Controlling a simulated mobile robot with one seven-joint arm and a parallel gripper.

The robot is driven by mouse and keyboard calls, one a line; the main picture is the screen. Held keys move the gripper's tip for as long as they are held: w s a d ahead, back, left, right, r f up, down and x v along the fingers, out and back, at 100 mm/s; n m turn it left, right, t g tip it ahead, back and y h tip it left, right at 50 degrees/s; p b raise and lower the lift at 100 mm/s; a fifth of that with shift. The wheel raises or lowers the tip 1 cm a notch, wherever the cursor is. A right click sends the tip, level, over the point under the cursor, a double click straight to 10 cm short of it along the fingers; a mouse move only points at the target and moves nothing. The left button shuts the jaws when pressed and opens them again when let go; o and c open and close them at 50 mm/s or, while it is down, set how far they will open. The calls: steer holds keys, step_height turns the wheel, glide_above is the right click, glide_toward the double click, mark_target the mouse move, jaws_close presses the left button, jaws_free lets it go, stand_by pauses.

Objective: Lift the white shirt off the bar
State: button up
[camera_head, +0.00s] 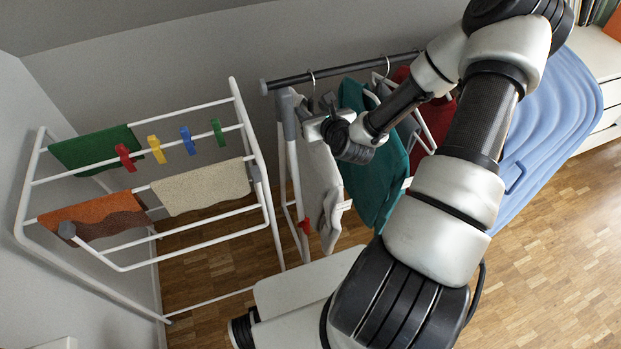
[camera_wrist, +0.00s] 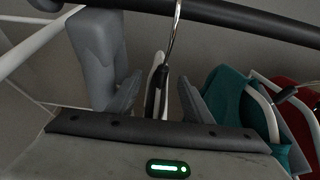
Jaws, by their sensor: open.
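The white shirt (camera_head: 317,185) hangs from the dark bar (camera_head: 292,80) at its left end. Its metal hanger hook (camera_wrist: 176,30) goes over the bar, which crosses the top of the wrist view (camera_wrist: 235,13). My gripper (camera_head: 316,112) is just below the bar, at the top of the shirt. In the wrist view my gripper (camera_wrist: 160,98) is open, with one finger on each side of the hanger's neck below the hook. I cannot tell whether either finger touches it. My gripper hides part of the shirt's top in the head view.
A teal garment (camera_head: 372,170) and a red one (camera_head: 438,118) hang close on the right. A grey rack joint (camera_wrist: 98,45) stands close to the left finger. A white drying rack (camera_head: 262,170) with cloths and pegs is left. A blue ironing board (camera_head: 550,110) is right.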

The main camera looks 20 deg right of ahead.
steer(key=shift+w+f, duration=0.2)
steer(key=shift+w, duration=0.35)
jaws_close()
steer(key=shift+r, duration=0.15)
